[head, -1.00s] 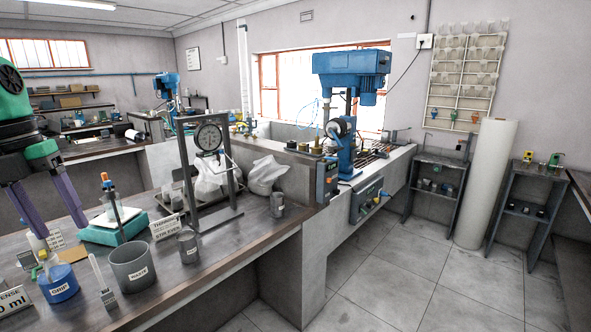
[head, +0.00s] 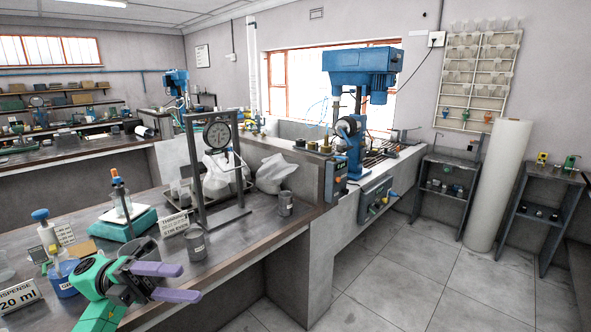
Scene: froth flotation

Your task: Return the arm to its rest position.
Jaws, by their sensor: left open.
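My left gripper (head: 190,282), green with two purple fingers, is at the lower left in the head view. Its fingers point to the right, spread apart with nothing between them. It appears over the front edge of the bench (head: 245,243). The gripper partly hides a grey beaker (head: 140,248) behind it. My right gripper is not in view.
Near the gripper are a blue bottle (head: 62,281), a "20 ml" sign (head: 18,296), a small metal cup (head: 196,245) and a teal scale (head: 124,225). A dial-gauge frame (head: 190,170) stands farther back. The floor (head: 400,275) at the right is clear.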

